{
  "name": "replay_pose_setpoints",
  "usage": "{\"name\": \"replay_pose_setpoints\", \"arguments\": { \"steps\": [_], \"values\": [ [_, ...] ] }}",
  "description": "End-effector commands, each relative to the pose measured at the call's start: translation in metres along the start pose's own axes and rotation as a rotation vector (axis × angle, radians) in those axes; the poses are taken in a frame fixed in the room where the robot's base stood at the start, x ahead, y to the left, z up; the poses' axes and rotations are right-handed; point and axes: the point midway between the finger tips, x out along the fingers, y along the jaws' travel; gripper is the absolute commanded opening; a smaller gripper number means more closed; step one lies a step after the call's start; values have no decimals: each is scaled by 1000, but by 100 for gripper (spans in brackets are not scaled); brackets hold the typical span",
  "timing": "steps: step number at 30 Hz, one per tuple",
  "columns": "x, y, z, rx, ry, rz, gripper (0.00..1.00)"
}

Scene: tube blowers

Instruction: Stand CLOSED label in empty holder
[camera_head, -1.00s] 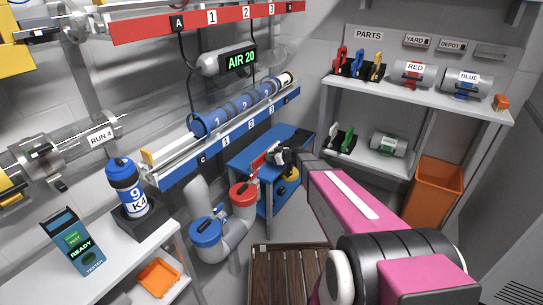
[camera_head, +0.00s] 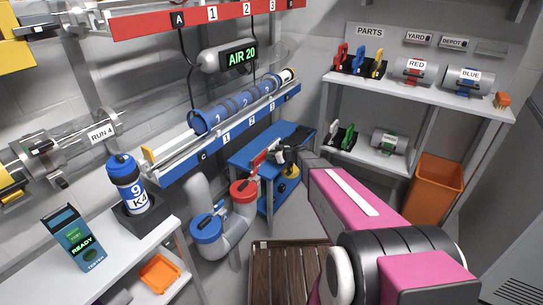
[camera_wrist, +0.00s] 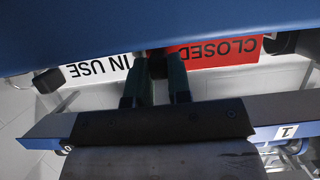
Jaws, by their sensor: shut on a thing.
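The red CLOSED label (camera_wrist: 212,54) shows upside down in the wrist view, beside a white part reading IN USE (camera_wrist: 98,66). My gripper (camera_wrist: 157,75) is shut on the CLOSED label, with its fingers at a dark piece where the red and white parts meet. A blue surface hides the far edge of the label. In the head view my gripper (camera_head: 281,155) is small, over the blue bench, with the red label (camera_head: 259,161) at its left. I cannot tell which holder is the empty one.
The blue bench (camera_head: 250,157) stands below a blue-edged rail (camera_head: 262,117) with a blue tube on it. Red and blue capped pipes (camera_head: 207,229) stand at the left. A parts shelf (camera_head: 420,97) and an orange bin (camera_head: 436,187) are on the right.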

Motion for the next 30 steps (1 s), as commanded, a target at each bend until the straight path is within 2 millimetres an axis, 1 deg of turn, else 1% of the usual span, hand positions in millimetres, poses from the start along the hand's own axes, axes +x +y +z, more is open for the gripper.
{"name": "replay_pose_setpoints", "arguments": {
  "steps": [3, 4, 5, 6, 14, 17, 20, 30],
  "values": [
    [1, 0, 1, 0, 0, 0, 0],
    [0, 0, 1, 0, 0, 0, 25],
    [0, 0, 1, 0, 0, 0, 35],
    [0, 0, 1, 0, 0, 0, 48],
    [0, 0, 1, 0, 0, 0, 48],
    [-4, 0, 1, 0, 0, 1, 48],
    [-15, -1, 1, 1, 0, 1, 48],
    [-77, -2, 1, 1, 0, 2, 48]
  ]
}}
